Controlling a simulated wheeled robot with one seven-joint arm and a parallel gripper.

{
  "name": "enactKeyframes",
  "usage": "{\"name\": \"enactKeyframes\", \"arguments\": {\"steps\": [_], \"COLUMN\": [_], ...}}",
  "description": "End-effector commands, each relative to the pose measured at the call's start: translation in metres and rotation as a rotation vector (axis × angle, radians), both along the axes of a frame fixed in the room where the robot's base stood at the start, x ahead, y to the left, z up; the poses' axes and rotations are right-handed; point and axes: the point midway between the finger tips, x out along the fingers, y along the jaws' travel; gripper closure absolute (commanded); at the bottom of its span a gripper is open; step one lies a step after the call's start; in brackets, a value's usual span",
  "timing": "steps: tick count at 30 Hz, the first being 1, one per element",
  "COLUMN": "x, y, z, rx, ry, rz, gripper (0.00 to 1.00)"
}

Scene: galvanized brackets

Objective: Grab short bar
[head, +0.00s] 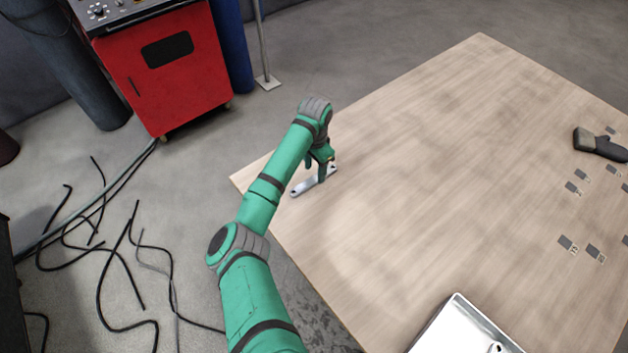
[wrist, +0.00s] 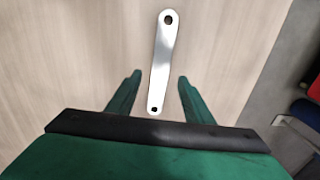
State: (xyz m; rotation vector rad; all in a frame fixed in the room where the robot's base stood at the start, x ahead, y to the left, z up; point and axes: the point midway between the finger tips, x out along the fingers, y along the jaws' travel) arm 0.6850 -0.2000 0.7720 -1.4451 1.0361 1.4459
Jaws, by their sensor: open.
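The short bar (head: 305,186) is a flat silver metal piece with a hole at each end. It lies on the wooden table (head: 420,170) near its left corner. In the wrist view the bar (wrist: 161,66) runs nearly upright in the picture, its lower end between my two green fingers. My gripper (head: 321,172) is over the bar in the head view and hides part of it. In the wrist view my gripper (wrist: 158,88) is open, with a finger on each side of the bar and gaps between. I cannot tell how high the fingertips are above the table.
A metal tray (head: 440,325) sits at the table's near edge. A dark tool (head: 598,144) and several small grey tags (head: 578,188) lie at the right. A red cabinet (head: 168,85) stands on the floor, with loose black cables to the left. The table's middle is clear.

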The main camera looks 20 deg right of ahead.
Motion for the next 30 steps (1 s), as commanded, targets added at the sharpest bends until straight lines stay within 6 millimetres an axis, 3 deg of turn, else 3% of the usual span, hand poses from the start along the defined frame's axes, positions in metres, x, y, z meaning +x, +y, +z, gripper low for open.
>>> {"name": "enactKeyframes", "arguments": {"steps": [6,16,22,30], "x": [-0.002,-0.001,-0.001,-0.001], "y": [0.004,0.003,0.003,0.003], "z": [-0.029,-0.035,-0.035,-0.034], "rx": [0.001,-0.001,-0.001,-0.001], "ry": [0.001,0.0,0.0,0.0], "rz": [0.001,0.0,0.0,0.0], "gripper": [0.53,0.53,0.99,1.0]}}
